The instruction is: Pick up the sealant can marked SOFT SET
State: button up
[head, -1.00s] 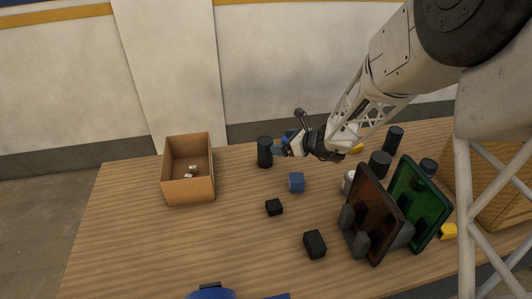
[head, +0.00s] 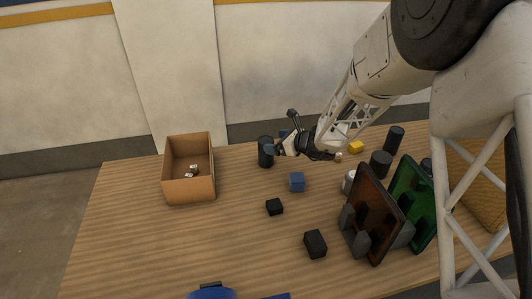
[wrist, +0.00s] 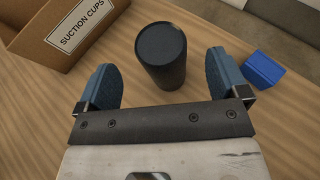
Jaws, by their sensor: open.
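A dark cylindrical can (head: 265,152) stands upright at the back of the table, right of the cardboard box. In the wrist view the can (wrist: 162,56) stands just beyond and between my open fingers, nearer neither by much. No label shows on it, so I cannot tell whether it is the SOFT SET can. My gripper (head: 276,149) is at its right side in the head view; the blue-padded fingers (wrist: 165,80) are apart with nothing held. Other dark cylinders (head: 381,164) (head: 394,139) stand at the right, their markings unreadable.
A cardboard box (head: 190,196), marked SUCTION CUPS in the wrist view (wrist: 75,30), stands at left. The left front table is clear.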

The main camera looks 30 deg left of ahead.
aim_at(266, 140)
jog(key=shift+x, duration=2.6)
jog(key=shift+r, duration=0.1)
grip_shut()
jog(key=shift+r, duration=1.65)
jog(key=shift+s+d+r, duration=0.15)
jog(key=shift+s+d, duration=0.05)
jog(key=s+d+r, duration=0.1)
jog(key=s+d, duration=0.9)
jog(key=s, duration=0.1)
jog(key=shift+d+r, duration=0.2)
jog(key=shift+d, duration=0.2)
